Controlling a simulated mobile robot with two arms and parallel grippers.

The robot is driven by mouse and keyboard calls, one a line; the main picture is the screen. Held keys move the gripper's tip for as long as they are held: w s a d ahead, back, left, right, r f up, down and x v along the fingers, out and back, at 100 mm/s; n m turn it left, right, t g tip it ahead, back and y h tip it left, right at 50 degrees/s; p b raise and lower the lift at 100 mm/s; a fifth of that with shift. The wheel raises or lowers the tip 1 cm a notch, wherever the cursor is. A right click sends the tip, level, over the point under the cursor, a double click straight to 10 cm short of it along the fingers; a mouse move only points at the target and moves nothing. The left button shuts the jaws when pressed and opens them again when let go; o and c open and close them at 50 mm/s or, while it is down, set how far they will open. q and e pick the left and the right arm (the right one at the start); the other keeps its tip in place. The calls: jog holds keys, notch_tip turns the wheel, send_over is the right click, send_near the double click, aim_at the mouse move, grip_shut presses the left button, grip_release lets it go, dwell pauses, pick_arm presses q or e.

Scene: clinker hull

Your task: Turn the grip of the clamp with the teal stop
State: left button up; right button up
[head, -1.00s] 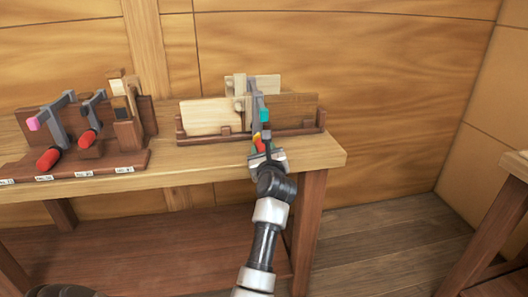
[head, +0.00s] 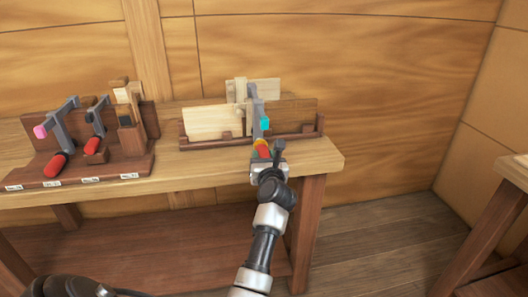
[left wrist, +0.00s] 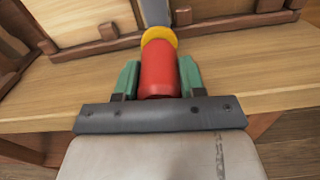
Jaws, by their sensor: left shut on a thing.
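The clamp with the teal stop (head: 265,124) stands at the plank rack, its grey bar upright against the boards. Its red grip (head: 263,152) points toward me, with a yellow collar above it. My left gripper (head: 268,163) is shut on the red grip. In the left wrist view the red grip (left wrist: 159,70) lies between the two green fingertips (left wrist: 158,80), with the yellow collar (left wrist: 160,36) just beyond. The clamp's far end is hidden in the left wrist view. My right gripper is not in view.
The rack (head: 185,142) holds light and dark boards on the wooden bench (head: 215,166). To the left, a dark stand (head: 108,168) with labels holds other clamps, one with a pink stop (head: 40,131). The bench's right end is clear.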

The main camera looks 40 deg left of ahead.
pick_arm(q)
jog(key=shift+r, duration=0.15)
jog(key=shift+m+p, duration=0.4)
jog(key=shift+p, duration=0.05)
jog(key=shift+m+p, duration=0.6)
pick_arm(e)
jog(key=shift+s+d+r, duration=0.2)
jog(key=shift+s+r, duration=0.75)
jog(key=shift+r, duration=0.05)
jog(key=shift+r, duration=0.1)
pick_arm(q)
jog(key=o, duration=0.9)
jog(key=shift+f, duration=0.2)
